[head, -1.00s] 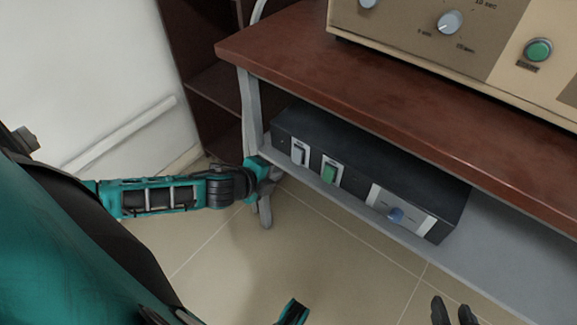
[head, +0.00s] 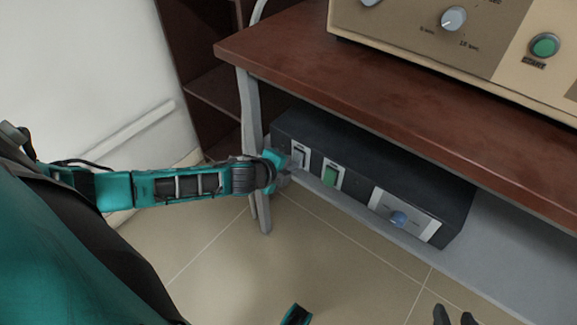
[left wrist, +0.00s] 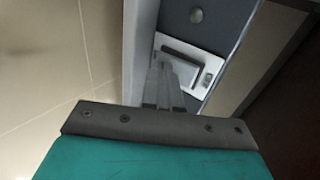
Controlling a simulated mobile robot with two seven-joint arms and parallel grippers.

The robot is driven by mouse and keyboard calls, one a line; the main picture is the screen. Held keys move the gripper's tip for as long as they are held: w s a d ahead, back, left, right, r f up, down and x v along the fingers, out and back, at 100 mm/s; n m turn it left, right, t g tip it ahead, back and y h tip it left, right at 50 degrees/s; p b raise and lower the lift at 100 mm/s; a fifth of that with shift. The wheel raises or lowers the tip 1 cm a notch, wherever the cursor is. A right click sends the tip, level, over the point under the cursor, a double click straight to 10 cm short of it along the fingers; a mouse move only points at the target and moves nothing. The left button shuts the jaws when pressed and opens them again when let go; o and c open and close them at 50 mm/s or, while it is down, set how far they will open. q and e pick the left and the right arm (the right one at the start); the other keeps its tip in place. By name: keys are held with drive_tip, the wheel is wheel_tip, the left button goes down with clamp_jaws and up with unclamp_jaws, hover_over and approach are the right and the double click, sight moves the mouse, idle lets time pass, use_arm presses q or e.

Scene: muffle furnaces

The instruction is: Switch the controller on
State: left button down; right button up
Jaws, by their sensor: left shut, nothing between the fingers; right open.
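The controller (head: 400,165) is a long black box on the lower shelf in the head view. Its front has a grey rocker switch in a white plate (head: 300,155) at the left end, a green switch (head: 331,174) and a blue knob (head: 398,218). My left gripper (head: 288,172) is shut and empty, at the grey switch. In the left wrist view its closed fingers (left wrist: 170,72) overlap the lower left of the switch plate (left wrist: 206,61). I cannot tell whether they touch it. My right gripper (head: 455,315) is open at the bottom edge, cut off by the frame.
A wooden tabletop (head: 400,110) overhangs the controller. A beige panel (head: 480,45) with knobs and a green start button (head: 545,46) stands on it. A grey table leg (head: 252,130) is close behind my left gripper. The shelf right of the controller (head: 515,245) is bare.

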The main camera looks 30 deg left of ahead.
use_arm(q)
drive_tip(key=shift+w+d+r+t+p, duration=0.15)
drive_tip(key=shift+r+t+p, duration=0.15)
drive_tip(key=shift+r+p, duration=0.5)
use_arm(e)
drive_tip(key=shift+w+a+r, duration=0.1)
drive_tip(key=shift+a+r, duration=0.1)
drive_tip(key=shift+r, duration=0.65)
